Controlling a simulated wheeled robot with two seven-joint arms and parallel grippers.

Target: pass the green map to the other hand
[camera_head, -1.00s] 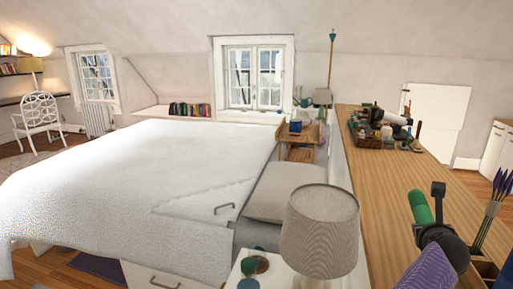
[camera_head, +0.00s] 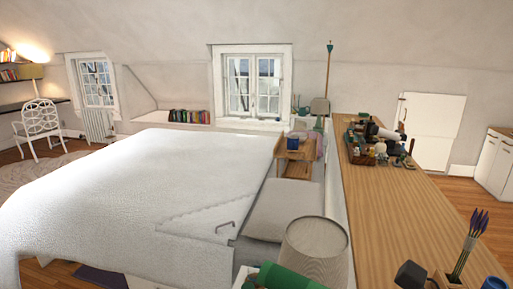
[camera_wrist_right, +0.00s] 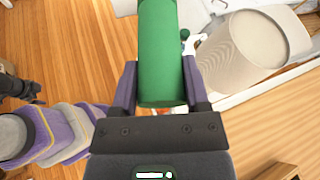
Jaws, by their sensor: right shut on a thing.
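The green map is a rolled green cylinder. In the right wrist view the map (camera_wrist_right: 160,45) lies between the two purple fingers of my right gripper (camera_wrist_right: 159,72), which is shut on it. Its far end runs out of the top of that view. In the head view the map (camera_head: 287,279) shows at the bottom edge, in front of the lampshade, partly cut off. My right gripper cannot be made out in the head view.
A lamp with a grey shade (camera_head: 316,250) stands close behind the map. A long wooden top (camera_head: 400,215) runs along the right, with a crowded tray (camera_head: 362,150) at its far end and purple-tipped sticks (camera_head: 468,240) near. A white bed (camera_head: 140,195) fills the left.

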